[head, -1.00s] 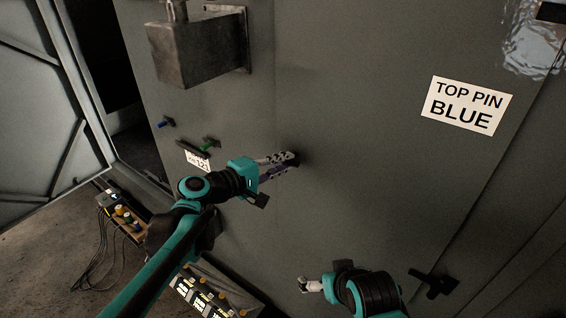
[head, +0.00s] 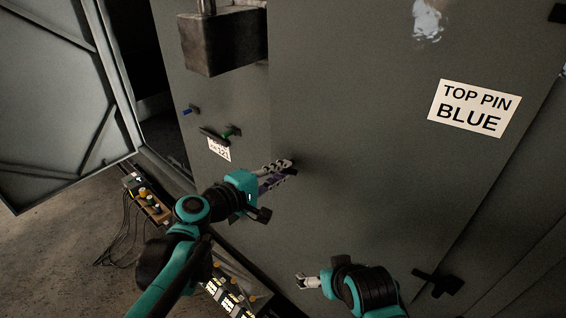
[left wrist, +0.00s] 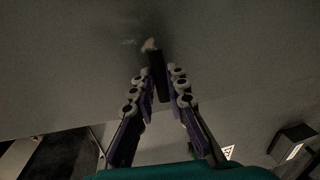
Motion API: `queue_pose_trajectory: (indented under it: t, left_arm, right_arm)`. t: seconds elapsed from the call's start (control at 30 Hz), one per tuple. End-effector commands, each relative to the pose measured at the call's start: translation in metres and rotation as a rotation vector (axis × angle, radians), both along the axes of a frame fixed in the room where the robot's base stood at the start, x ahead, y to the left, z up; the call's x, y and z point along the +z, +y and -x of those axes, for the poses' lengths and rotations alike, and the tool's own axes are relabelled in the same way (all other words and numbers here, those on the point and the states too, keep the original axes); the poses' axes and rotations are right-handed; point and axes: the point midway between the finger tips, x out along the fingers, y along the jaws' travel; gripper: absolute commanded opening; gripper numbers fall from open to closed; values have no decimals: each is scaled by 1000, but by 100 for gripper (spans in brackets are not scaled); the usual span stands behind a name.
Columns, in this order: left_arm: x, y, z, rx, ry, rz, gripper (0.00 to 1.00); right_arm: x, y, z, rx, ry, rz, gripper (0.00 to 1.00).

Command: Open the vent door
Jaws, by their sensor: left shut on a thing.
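The vent door appears to be the broad grey panel (head: 370,120) with a sign reading TOP PIN BLUE (head: 474,108). Its left edge runs down past my left gripper and overlaps the panel to the left, so it looks slightly ajar. My left gripper (head: 286,170) is shut on a dark handle (left wrist: 158,78) near that edge; the head view mostly hides this handle behind the fingers. My right gripper (head: 304,281) is low in front of the door, apart from the handle; its finger opening is too small to judge.
A grey metal box (head: 224,42) juts out at upper left. Below it are a blue pin (head: 190,110), a green pin (head: 232,131) and a label (head: 219,150). A black lever (head: 437,283) is at lower right. Consoles (head: 146,198) with cables stand on the floor. Another panel (head: 55,100) stands open at far left.

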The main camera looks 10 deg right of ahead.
Motion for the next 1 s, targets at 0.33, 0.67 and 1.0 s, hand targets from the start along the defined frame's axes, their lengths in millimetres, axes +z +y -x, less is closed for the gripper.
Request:
queue_pose_trajectory:
  t: [0.33, 0.67, 1.0]
  left_arm:
    - [2, 37, 63, 156, 1, -5, 0]
    - [-1, 55, 98, 248, -2, -2, 0]
    - [-1, 56, 97, 252, -2, -2, 24]
  right_arm:
    - [30, 0, 0, 0, 0, 0, 100]
    - [48, 0, 0, 0, 0, 0, 100]
    - [47, 0, 0, 0, 0, 0, 100]
